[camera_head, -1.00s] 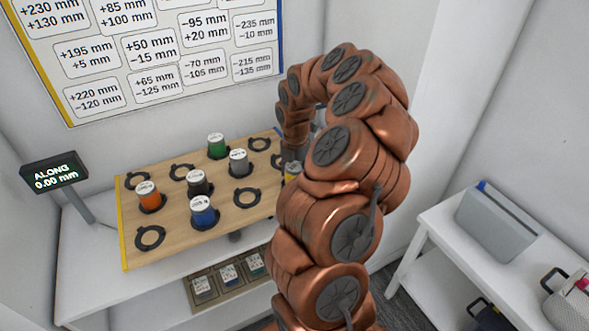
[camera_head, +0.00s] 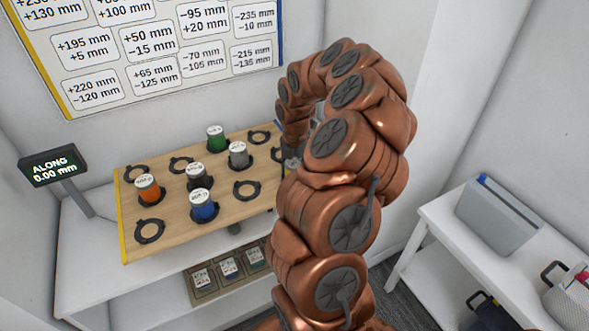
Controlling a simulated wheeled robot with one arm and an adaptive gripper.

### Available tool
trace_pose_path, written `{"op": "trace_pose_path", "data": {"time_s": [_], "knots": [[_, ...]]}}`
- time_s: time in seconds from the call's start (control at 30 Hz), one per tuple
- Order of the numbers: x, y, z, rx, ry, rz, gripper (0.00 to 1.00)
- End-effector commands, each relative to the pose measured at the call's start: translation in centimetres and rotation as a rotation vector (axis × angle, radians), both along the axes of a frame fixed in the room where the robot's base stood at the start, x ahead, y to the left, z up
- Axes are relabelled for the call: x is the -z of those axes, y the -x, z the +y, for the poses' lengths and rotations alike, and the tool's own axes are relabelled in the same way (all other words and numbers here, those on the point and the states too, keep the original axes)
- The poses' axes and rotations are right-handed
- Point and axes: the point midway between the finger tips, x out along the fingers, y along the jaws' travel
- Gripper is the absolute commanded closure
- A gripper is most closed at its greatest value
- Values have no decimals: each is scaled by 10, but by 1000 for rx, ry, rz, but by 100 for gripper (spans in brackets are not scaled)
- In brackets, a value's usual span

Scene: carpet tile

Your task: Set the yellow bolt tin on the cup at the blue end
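The wooden board (camera_head: 165,236) carries several black ring cups, and its left edge is yellow. An empty cup (camera_head: 246,190) is near the right part of the visible board. My gripper (camera_head: 288,163) is mostly hidden behind my copper arm at the board's right side. A small pale, yellowish piece shows there, possibly the yellow bolt tin, but I cannot tell whether it is held or standing. The fingers do not show clearly.
Orange (camera_head: 148,189), black (camera_head: 196,177), blue (camera_head: 203,207), green (camera_head: 216,139) and grey (camera_head: 238,155) tins stand in cups. A display (camera_head: 53,166) reads "ALONG 0.00 mm". More tins sit in a tray (camera_head: 206,296) below. A poster (camera_head: 130,50) lists offsets. A side table (camera_head: 440,226) is at right.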

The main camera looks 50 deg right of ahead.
Motion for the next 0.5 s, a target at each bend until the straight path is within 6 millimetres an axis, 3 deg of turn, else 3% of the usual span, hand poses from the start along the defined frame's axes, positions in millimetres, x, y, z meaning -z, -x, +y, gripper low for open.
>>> {"op": "trace_pose_path", "data": {"time_s": [0.5], "knots": [[8, 0, 0, 1, 0, 0, 92]]}}
